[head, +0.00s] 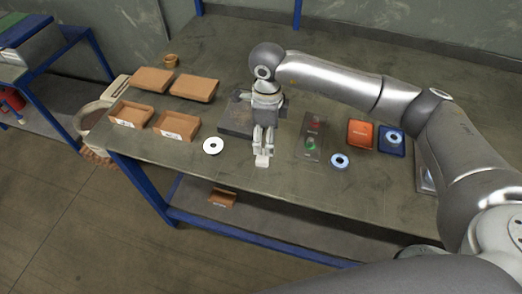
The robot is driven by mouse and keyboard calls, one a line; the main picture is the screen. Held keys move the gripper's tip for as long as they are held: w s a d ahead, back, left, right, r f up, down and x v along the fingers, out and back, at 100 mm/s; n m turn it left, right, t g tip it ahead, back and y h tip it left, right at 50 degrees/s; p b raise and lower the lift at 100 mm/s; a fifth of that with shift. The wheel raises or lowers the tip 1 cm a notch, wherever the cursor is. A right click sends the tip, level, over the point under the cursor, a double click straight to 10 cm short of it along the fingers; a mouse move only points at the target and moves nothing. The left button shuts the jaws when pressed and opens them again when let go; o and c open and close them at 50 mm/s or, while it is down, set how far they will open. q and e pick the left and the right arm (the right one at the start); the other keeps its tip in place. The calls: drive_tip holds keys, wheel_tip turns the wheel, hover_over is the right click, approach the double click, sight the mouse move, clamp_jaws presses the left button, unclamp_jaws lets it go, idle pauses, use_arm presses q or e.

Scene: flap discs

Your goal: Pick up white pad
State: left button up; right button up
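A round white pad (213,146) with a dark centre hole lies flat on the workbench, near its front edge. My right gripper (263,157) points down over the bench to the right of this pad, apart from it. Its fingers look close together, and a small pale piece shows at their tips. I cannot tell whether that piece is part of the fingers or something held. My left gripper is not in view.
On the workbench (375,193), a dark grey plate (236,122) lies behind the gripper. Cardboard boxes (176,125) stand left. A blue disc (340,161), a clear panel (311,142), an orange box (360,134) and a blue tray (391,145) lie right.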

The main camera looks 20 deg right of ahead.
sight(263, 155)
drive_tip(key=f, duration=0.3)
drive_tip(key=shift+s+f+p, duration=0.1)
drive_tip(key=shift+s+p, duration=0.25)
drive_tip(key=shift+w+a+f, duration=0.1)
drive_tip(key=shift+f, duration=0.15)
drive_tip(key=shift+a+f+p, duration=0.1)
drive_tip(key=shift+f+p, duration=0.2)
drive_tip(key=shift+p, duration=0.1)
drive_tip(key=f+p, duration=0.1)
drive_tip(key=f, duration=0.1)
drive_tip(key=f+p, duration=0.1)
drive_tip(key=f, duration=0.1)
drive_tip(key=shift+w+a, duration=0.15)
drive_tip(key=shift+a, duration=0.05)
drive_tip(key=shift+f, duration=0.25)
drive_tip(key=c, duration=0.9)
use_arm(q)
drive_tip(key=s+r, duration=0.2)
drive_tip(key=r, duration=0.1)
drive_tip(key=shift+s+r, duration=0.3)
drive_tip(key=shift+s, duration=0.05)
